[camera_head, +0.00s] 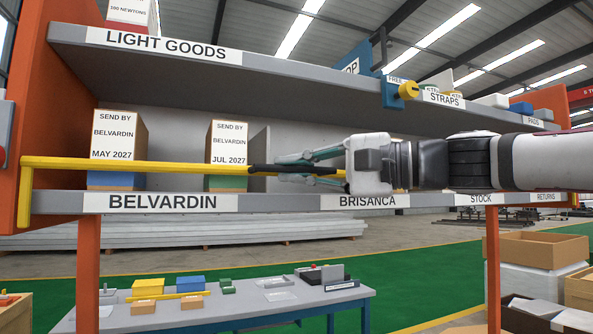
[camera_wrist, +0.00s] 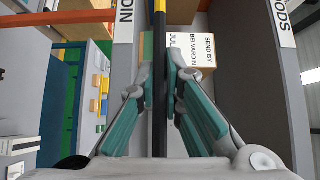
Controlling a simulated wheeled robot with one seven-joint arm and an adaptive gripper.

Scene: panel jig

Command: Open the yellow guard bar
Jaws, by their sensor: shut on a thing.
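The yellow guard bar (camera_head: 136,165) runs level across the front of the middle shelf. Its left end bends down at the orange post. Its right part is a black grip section (camera_head: 262,169). My gripper (camera_head: 275,169) comes from the right and is shut on this black section. In the wrist view the black bar (camera_wrist: 159,93) runs between the teal fingers of my gripper (camera_wrist: 169,75), with a yellow part (camera_wrist: 159,6) beyond the fingertips.
Two boxes stand behind the bar, marked MAY 2027 (camera_head: 117,147) and JUL 2027 (camera_head: 228,152). The upper shelf (camera_head: 270,75) overhangs them. An orange upright (camera_head: 50,90) stands at left. A low table (camera_head: 345,293) with small parts is below.

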